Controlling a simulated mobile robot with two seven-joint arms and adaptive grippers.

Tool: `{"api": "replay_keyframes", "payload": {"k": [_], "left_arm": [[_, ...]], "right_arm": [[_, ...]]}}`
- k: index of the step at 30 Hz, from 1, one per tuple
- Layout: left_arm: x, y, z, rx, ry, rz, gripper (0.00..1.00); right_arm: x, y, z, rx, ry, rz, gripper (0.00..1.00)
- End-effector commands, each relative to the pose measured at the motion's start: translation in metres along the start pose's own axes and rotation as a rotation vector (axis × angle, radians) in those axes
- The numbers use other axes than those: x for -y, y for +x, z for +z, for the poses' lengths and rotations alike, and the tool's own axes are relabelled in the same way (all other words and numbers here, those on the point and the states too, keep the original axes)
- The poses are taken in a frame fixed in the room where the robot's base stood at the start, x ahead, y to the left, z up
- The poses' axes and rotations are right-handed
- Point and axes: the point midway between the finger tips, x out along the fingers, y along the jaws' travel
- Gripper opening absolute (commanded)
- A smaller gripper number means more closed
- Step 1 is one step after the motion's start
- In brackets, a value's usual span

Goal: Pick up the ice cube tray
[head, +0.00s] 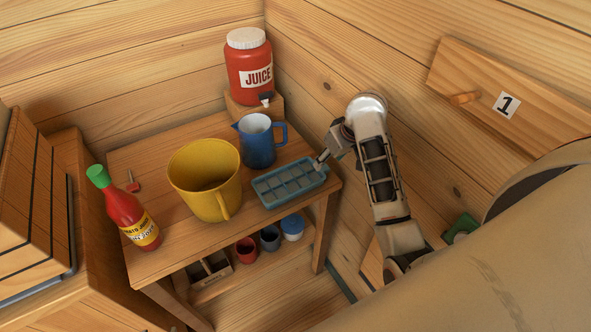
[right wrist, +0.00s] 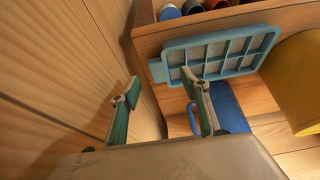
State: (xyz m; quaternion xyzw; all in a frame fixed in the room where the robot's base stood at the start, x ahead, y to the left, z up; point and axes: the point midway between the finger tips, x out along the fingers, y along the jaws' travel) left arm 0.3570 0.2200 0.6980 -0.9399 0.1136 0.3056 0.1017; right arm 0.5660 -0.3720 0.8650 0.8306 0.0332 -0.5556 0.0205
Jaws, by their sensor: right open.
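The ice cube tray (head: 290,183) is a blue-grey tray with pale compartments, lying flat near the right front edge of the small wooden table. It also shows in the right wrist view (right wrist: 222,54), with its end tab on the left. My right gripper (head: 322,160) is at the tray's right end, close to its far corner. In the right wrist view its two fingers (right wrist: 160,88) are spread, with nothing held. One fingertip overlaps the tray in the picture; the other is off its tab end. I cannot tell whether either touches it. My left gripper is not in view.
A blue pitcher (head: 258,143) stands just behind the tray, and a yellow bucket (head: 205,182) stands to its left. A red bottle (head: 130,215) and a juice dispenser (head: 249,68) are farther off. Cups (head: 270,238) sit on the lower shelf. A plank wall (head: 330,75) rises close on the right.

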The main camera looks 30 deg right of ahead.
Motion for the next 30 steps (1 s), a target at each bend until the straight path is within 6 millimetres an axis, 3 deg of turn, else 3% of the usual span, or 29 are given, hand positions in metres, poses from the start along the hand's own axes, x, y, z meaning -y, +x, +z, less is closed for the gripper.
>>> {"api": "replay_keyframes", "payload": {"k": [9,19,29,30], "left_arm": [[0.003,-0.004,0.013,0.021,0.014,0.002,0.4],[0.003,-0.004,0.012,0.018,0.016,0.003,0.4],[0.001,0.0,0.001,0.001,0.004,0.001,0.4],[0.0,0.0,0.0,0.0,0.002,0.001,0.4]], "right_arm": [[-0.002,0.026,-0.001,0.002,-0.001,0.002,0.46],[-0.004,0.067,-0.009,0.004,-0.002,0.002,0.46],[-0.004,0.074,-0.009,0.001,-0.001,0.002,0.46],[-0.004,0.074,-0.009,0.001,-0.001,0.002,0.38]]}}
